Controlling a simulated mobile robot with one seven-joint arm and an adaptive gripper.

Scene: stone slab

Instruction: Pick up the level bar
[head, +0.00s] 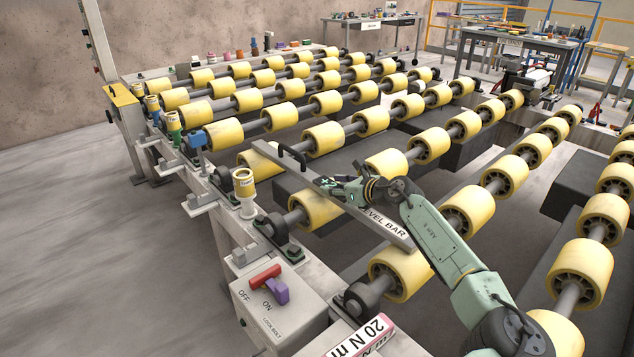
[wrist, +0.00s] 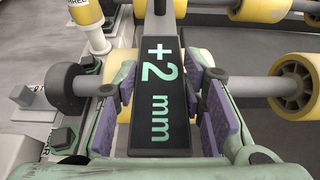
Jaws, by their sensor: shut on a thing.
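The level bar (head: 385,228) is a long grey bar with a "LEVEL BAR" label and a dark handle near its far end. It lies slantwise over the yellow rollers in the head view; whether it touches them I cannot tell. My gripper (head: 341,190) is at the bar's middle, its fingers on either side of it. In the wrist view the bar's dark display (wrist: 163,95) reads "+2 mm" between the purple pads of my gripper (wrist: 165,100), which is shut on it. The bar's underside is hidden.
Several rows of yellow rollers (head: 322,137) on shafts fill the frame around the bar. A control box (head: 277,305) with a red and a purple switch stands at the near left. Coloured posts (head: 245,185) line the left rail. Open floor (head: 80,240) lies left.

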